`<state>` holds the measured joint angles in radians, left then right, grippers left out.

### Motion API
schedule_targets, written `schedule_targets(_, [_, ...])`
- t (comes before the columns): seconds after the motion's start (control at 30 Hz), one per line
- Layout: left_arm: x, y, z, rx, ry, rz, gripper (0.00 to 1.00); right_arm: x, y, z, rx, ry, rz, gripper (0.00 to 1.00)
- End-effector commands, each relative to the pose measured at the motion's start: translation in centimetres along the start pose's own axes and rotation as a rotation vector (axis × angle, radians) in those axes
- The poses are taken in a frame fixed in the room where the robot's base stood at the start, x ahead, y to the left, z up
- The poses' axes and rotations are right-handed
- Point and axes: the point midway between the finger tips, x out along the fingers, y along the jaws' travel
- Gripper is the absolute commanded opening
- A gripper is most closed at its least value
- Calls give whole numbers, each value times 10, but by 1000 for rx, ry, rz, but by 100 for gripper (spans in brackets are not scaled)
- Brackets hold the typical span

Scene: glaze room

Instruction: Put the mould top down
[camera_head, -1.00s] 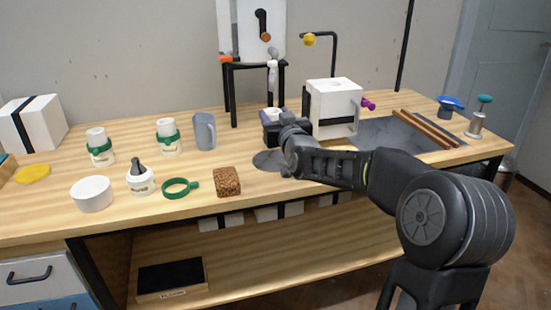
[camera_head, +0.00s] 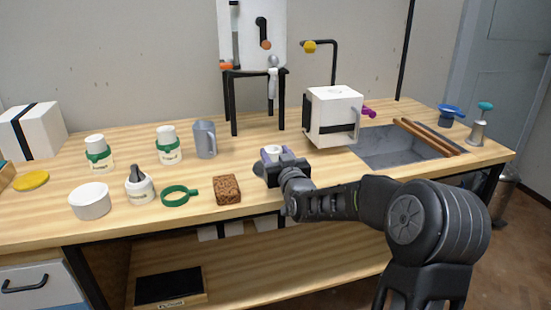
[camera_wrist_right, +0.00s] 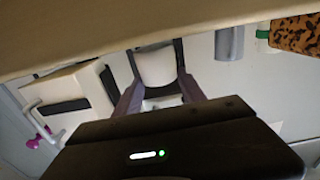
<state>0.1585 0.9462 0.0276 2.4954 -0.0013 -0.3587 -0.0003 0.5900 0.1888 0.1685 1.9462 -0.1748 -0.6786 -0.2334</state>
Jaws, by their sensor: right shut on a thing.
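My right gripper (camera_head: 275,162) is shut on a small white round piece (camera_head: 273,150) with a hollow top. I cannot tell for certain that this is the mould top. In the right wrist view the white piece (camera_wrist_right: 155,66) sits between the two purple-grey fingers (camera_wrist_right: 157,92). In the head view it is near the front of the wooden table (camera_head: 120,190), left of a white box with a black band (camera_head: 333,105). The gripper hides its lower part, and its height above the table is unclear. My left gripper is not in view.
A cork block (camera_head: 227,190), green ring (camera_head: 180,195), grey mug (camera_head: 205,139) and several white containers stand to the left. A black-legged stand (camera_head: 255,72) is behind the gripper.

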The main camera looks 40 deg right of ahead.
Motion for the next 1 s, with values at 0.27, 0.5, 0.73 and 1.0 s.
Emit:
schedule_targets(0.27, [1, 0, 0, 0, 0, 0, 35, 0, 0, 6, -1, 3, 0, 0])
schedule_targets(0.5, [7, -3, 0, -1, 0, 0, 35, 0, 0, 11, -1, 3, 0, 0])
schedule_targets(0.73, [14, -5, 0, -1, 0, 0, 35, 0, -1, 16, 0, 2, -1, 0])
schedule_targets(1.0, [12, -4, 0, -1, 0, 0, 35, 0, 0, 14, 0, 1, -1, 69])
